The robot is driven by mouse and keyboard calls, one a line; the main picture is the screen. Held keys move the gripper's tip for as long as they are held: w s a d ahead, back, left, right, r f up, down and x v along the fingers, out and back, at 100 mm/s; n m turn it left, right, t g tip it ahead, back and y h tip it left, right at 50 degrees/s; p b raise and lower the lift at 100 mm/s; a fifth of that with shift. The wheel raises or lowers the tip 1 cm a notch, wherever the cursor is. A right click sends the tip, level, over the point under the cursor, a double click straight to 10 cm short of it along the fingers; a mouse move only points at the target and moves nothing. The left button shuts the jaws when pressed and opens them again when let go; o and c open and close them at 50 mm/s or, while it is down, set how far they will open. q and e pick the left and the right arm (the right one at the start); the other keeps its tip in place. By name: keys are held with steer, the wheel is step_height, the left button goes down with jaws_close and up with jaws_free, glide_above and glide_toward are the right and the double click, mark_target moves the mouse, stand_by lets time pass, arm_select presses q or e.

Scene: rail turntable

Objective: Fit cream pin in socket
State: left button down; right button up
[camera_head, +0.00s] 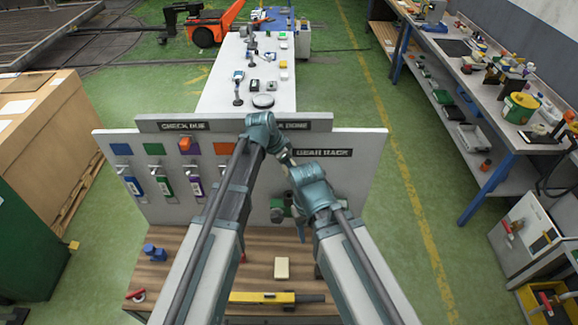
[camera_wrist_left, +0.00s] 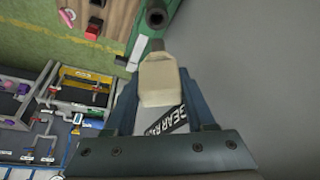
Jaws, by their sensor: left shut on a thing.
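The cream pin (camera_wrist_left: 158,80) is between the fingers of my left gripper (camera_wrist_left: 160,70), which is shut on it. The pin's narrower grey-brown end points up in the left wrist view, toward a dark round socket (camera_wrist_left: 155,17) with an open hole. The pin's end looks just short of the socket and roughly in line; I cannot tell the exact gap. In the head view my arms hide the left gripper and the held pin. My right gripper is in front of the board's lower part, partly hidden by its own arm, so its fingers are unclear.
An upright grey board (camera_head: 345,195) carries labels, including GEAR RACK, and several coloured tags at left. On the wooden table lie a cream block (camera_head: 281,268), a yellow tool (camera_head: 262,297) and a blue part (camera_head: 154,252). A long white table (camera_head: 215,90) stands behind the board.

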arm_select(q)
steer(key=shift+f, duration=0.1)
step_height(320, 180, down, 6)
steer(key=b, duration=0.5)
steer(key=shift+b, duration=0.4)
steer(key=shift+f+b, duration=2.65)
steer(key=shift+b, duration=0.15)
stand_by(0.7)
steer(key=shift+c, duration=0.8)
jaws_free()
steer(key=p, duration=1.2)
glide_toward(286, 174)
step_height(286, 174, down, 6)
steer(key=shift+w+a+r+p, duration=0.1)
steer(key=shift+w+r+p, duration=0.2)
steer(key=shift+p, duration=0.15)
